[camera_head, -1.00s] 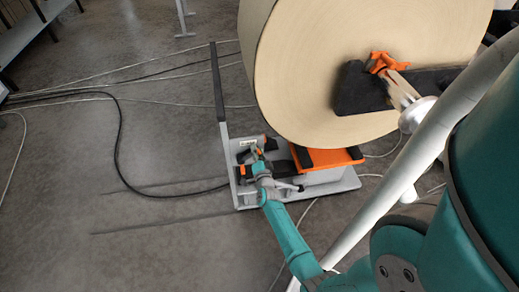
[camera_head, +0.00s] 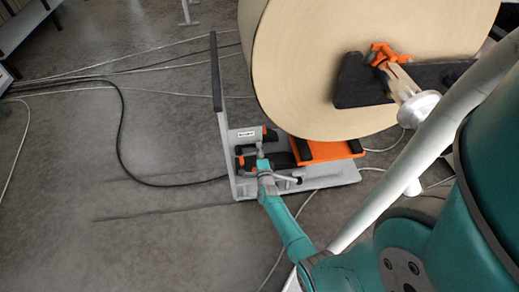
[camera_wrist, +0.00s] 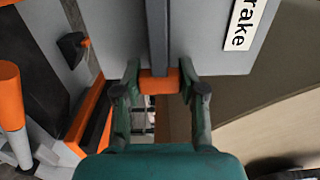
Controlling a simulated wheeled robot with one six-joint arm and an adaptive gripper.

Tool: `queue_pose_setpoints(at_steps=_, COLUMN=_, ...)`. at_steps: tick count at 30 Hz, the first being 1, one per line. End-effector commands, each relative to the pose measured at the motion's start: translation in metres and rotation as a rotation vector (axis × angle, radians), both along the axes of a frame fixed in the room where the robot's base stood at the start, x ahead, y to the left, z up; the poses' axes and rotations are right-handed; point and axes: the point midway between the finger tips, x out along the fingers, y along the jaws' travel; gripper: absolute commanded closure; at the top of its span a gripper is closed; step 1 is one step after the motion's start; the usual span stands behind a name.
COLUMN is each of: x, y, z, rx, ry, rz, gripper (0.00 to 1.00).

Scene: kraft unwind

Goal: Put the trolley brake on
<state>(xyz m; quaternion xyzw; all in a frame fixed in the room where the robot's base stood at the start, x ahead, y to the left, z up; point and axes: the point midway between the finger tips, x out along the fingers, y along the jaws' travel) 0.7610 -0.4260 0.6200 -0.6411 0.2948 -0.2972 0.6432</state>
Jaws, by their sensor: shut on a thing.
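The trolley (camera_head: 310,178) is a grey flat frame with a tall post and handle at its left, standing beside the big paper roll. A plate with a label (camera_wrist: 240,22) reading "rake", its start cut off, shows in the wrist view. The brake lever (camera_wrist: 158,40) is a thin grey bar ending in an orange grip (camera_wrist: 160,82). My gripper (camera_wrist: 159,80) is shut on this orange grip, one finger on each side. In the head view my gripper (camera_head: 262,163) is over the trolley's left part and hides the grip.
A large paper roll (camera_head: 320,85) rises just behind the trolley, with an orange-tipped shaft support (camera_head: 360,85) at its right. An orange pad (camera_head: 330,151) lies on the trolley. Cables (camera_head: 120,130) run over the floor at left. The floor in front is clear.

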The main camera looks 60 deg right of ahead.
Motion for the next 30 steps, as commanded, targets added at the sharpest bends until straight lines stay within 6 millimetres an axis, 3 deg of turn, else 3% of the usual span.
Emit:
queue_pose_setpoints(at_steps=13, x=-0.0007, y=0.0001, z=-0.0028, rx=0.013, ry=-0.007, rz=-0.001, gripper=1.00)
queue_pose_setpoints(at_steps=14, x=-0.0008, y=0.0000, z=-0.0028, rx=0.013, ry=-0.007, rz=-0.001, gripper=0.52)
queue_pose_setpoints(at_steps=16, x=-0.0008, y=0.0001, z=-0.0027, rx=0.013, ry=-0.007, rz=-0.001, gripper=0.34)
queue_pose_setpoints(at_steps=30, x=-0.0060, y=0.0071, z=-0.0021, rx=0.009, ry=-0.006, rz=0.000, gripper=0.33)
